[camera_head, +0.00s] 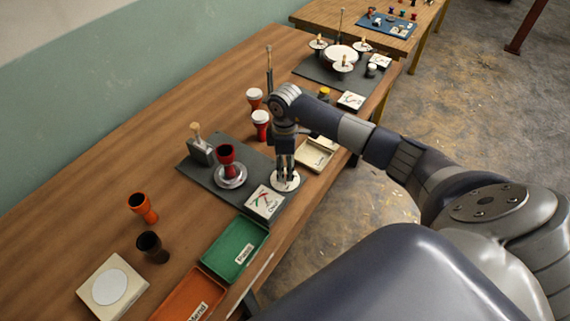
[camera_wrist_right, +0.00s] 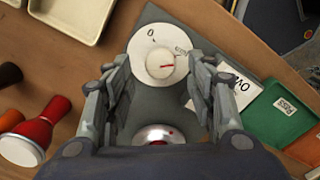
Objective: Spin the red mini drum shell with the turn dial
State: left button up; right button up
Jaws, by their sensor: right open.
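The red mini drum shell (camera_head: 226,157) stands upright on a round silver turntable (camera_head: 231,181) on a dark grey mat (camera_head: 203,170). In the right wrist view the silver turntable (camera_wrist_right: 158,131) shows at the bottom, mostly hidden by my gripper. The turn dial (camera_head: 287,186) is a white disc at the mat's right edge. My right gripper (camera_head: 284,172) points down over the dial, open. Its fingers (camera_wrist_right: 160,72) are on either side of the knob, contact unclear. My left gripper is not in view.
Green (camera_head: 235,249) and orange (camera_head: 188,297) trays are at the front, a cream tray (camera_head: 314,154) beyond. Red drums (camera_head: 261,123) with white heads stand behind my wrist. A grey block (camera_head: 201,152) stands behind the shell.

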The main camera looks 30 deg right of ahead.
aim_at(285, 173)
notch_tip(285, 173, up, 9)
dwell(0.3)
jog(key=shift+r, duration=0.1)
